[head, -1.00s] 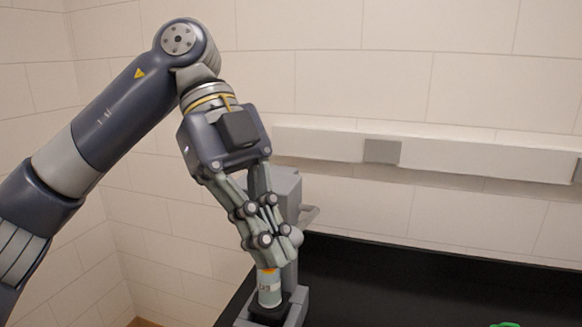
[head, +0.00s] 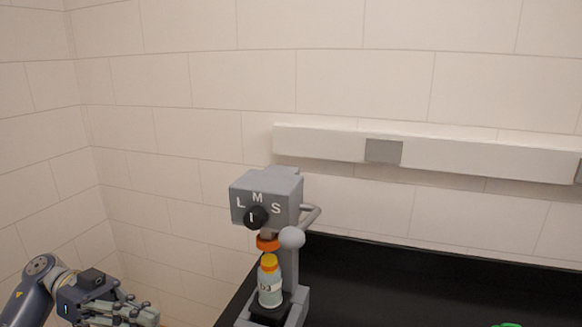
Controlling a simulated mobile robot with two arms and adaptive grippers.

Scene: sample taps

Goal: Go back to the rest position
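My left gripper (head: 140,314) is low at the left edge of the head view, with its fingers pointing right. It is well apart from the grey sample tap, and no object shows in it. The bottom frame edge cuts it off, so I cannot tell how far its fingers are open. My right gripper is out of view.
The grey sample tap (head: 247,184) has L, M, S marks and a black knob (head: 257,217). A bottle with a yellow-orange cap (head: 270,289) stands upright under its orange outlet (head: 267,242). A black worktop (head: 400,285) extends right; a green thing (head: 506,325) shows at the bottom.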

